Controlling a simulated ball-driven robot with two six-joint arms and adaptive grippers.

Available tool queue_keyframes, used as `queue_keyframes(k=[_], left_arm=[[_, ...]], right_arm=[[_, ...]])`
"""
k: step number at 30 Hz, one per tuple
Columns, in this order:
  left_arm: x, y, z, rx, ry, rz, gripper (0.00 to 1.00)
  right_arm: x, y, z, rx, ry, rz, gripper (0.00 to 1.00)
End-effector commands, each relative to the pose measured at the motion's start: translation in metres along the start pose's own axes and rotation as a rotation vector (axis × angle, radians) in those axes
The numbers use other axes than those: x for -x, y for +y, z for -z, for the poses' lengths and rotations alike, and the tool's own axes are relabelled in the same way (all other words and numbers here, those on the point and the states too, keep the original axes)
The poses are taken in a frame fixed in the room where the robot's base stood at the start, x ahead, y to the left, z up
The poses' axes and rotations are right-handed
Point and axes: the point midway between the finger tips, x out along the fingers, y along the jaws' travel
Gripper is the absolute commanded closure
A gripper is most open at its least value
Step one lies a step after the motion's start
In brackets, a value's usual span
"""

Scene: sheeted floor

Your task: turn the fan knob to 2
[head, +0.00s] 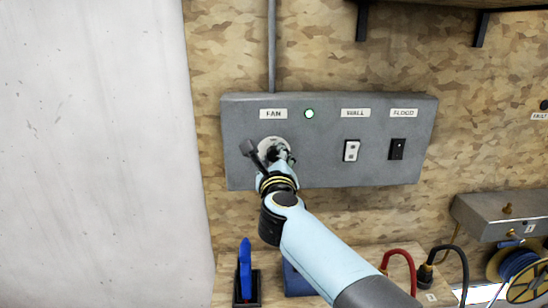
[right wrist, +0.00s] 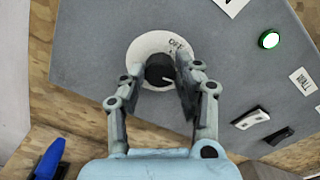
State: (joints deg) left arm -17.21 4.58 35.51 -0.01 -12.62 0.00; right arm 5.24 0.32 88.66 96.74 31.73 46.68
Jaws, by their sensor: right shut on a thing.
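The fan knob (right wrist: 160,70) is a dark round knob on a white dial plate (right wrist: 143,50) under the FAN label (head: 273,114). The dial plate (head: 268,142) is partly hidden by my gripper in the head view. "OFF" shows on the dial in the right wrist view; the other marks are too hidden or small to read. A light pointer mark shows on the knob's face. My right gripper (head: 279,153) is shut on the knob, with a finger on each side in the right wrist view (right wrist: 158,82). My left gripper is not in view.
The grey panel (head: 330,170) also carries a lit green lamp (head: 309,114), a WALL switch (head: 351,151) and a FLOOD switch (head: 397,149). Below stand a blue-handled tool (head: 245,265) and a red cable (head: 402,257). A pale wall (head: 95,150) is on the left.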

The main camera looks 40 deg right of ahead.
Motion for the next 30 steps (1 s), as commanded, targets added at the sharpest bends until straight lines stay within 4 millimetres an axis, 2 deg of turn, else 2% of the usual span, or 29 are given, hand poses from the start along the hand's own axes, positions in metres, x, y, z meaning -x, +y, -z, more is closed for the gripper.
queue_keyframes(k=[6,7,12,22,30], left_arm=[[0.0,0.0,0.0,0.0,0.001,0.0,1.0],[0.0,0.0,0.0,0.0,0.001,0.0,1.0],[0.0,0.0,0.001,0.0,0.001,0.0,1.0],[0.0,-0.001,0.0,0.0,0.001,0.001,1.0],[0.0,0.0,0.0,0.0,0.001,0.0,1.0]], right_arm=[[0.0,0.0,-0.001,-0.001,-0.002,0.0,1.0],[0.0,0.0,-0.001,-0.001,-0.002,0.0,0.67],[0.0,0.0,-0.001,-0.002,-0.001,0.0,0.45],[0.005,0.001,0.0,-0.002,0.0,-0.001,0.45],[0.05,0.001,0.001,-0.004,0.002,-0.001,0.45]])
